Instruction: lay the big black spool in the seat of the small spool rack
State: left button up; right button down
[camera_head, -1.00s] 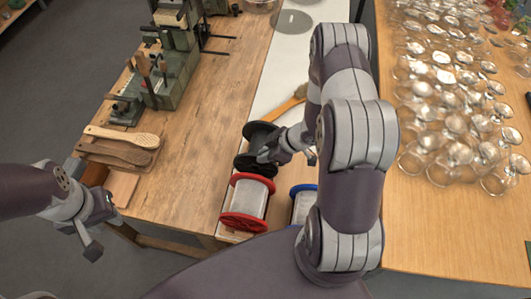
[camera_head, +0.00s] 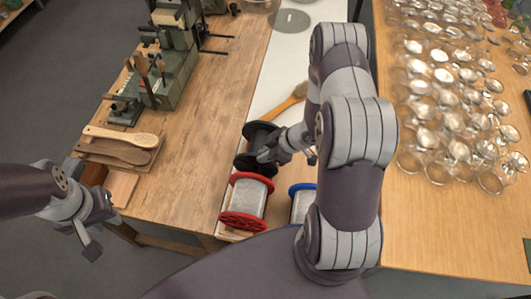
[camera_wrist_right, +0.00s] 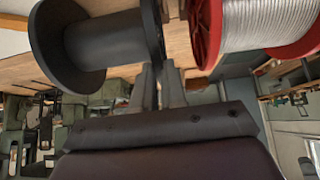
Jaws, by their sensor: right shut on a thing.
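The big black spool (camera_head: 260,133) is at the front of the white strip, behind the red-flanged spool in the head view. It fills the upper left of the right wrist view (camera_wrist_right: 100,42). My right gripper (camera_head: 270,154) is shut on the black spool's near flange; the fingers (camera_wrist_right: 158,75) meet at that flange in the wrist view. My left gripper (camera_head: 98,226) is open and empty, off the table's left front corner. I cannot clearly make out the small spool rack or its seat. Whether the black spool touches anything below is hidden.
A red-flanged spool of pale wire (camera_head: 248,203) stands close in front of the black one. A blue-flanged spool (camera_head: 302,205) is partly behind my right arm. A wooden-handled brush (camera_head: 290,104) lies beyond. Brush blanks (camera_head: 120,145) and a green machine (camera_head: 165,85) are left; glasses (camera_head: 445,110) right.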

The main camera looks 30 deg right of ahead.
jog(key=shift+w+f+b, duration=0.1)
jog(key=shift+f+b, duration=0.25)
jog(key=shift+f, duration=0.2)
jog(key=c, duration=0.7)
grip_release()
notch_tip(320, 180, up, 7)
jog(key=p, duration=0.7)
dwell(0.3)
